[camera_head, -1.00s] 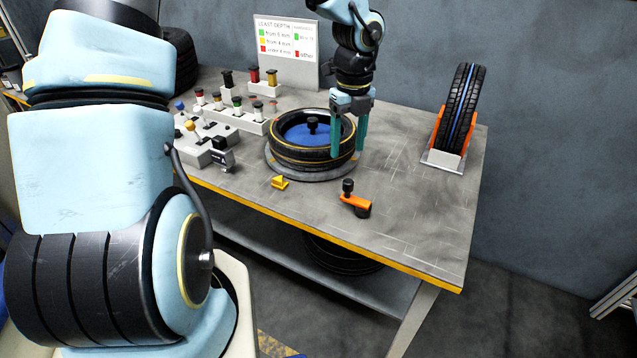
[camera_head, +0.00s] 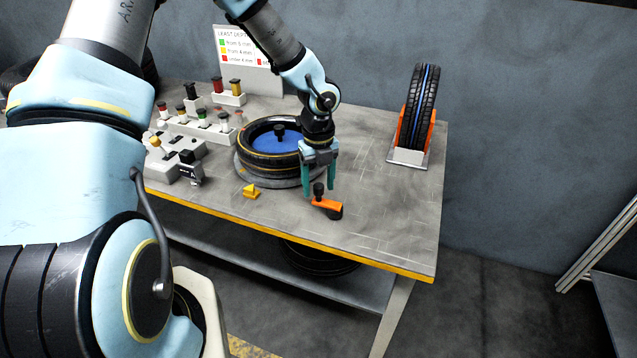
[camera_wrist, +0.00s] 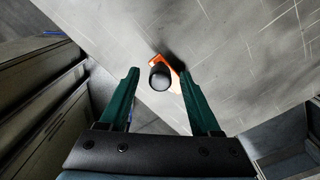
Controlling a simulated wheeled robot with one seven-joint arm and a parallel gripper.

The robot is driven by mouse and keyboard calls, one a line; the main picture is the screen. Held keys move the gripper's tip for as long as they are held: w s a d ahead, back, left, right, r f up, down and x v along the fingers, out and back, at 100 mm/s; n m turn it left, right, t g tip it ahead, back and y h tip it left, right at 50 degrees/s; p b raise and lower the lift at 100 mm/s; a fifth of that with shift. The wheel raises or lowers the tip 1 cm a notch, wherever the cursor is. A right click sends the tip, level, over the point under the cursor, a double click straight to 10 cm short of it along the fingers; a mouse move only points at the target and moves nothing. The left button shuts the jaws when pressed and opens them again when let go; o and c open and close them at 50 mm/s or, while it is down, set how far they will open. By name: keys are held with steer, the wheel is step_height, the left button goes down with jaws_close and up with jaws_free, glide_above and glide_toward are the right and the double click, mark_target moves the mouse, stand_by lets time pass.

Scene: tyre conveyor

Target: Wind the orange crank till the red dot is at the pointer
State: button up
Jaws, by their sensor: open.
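The orange crank (camera_head: 328,204) lies on the table with its black upright knob (camera_head: 318,189) at its left end. In the wrist view the black knob (camera_wrist: 161,77) is ahead, between the lines of the two fingers, with the orange arm (camera_wrist: 174,72) partly behind it. My gripper (camera_head: 319,190) has green fingers, is open and empty, and hangs over the knob. The tyre (camera_head: 268,159) with a blue hub lies flat on a grey turntable (camera_head: 246,172). The yellow pointer (camera_head: 251,191) stands on the table in front of it. I cannot see a red dot on the tyre.
A tyre stands upright in an orange rack (camera_head: 405,135) at the right. Several gauges with coloured knobs stand on grey blocks (camera_head: 180,172) at the left. A white sign (camera_head: 245,50) stands behind. The table's right front is clear.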

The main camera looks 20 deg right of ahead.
jaws_close()
stand_by(0.6)
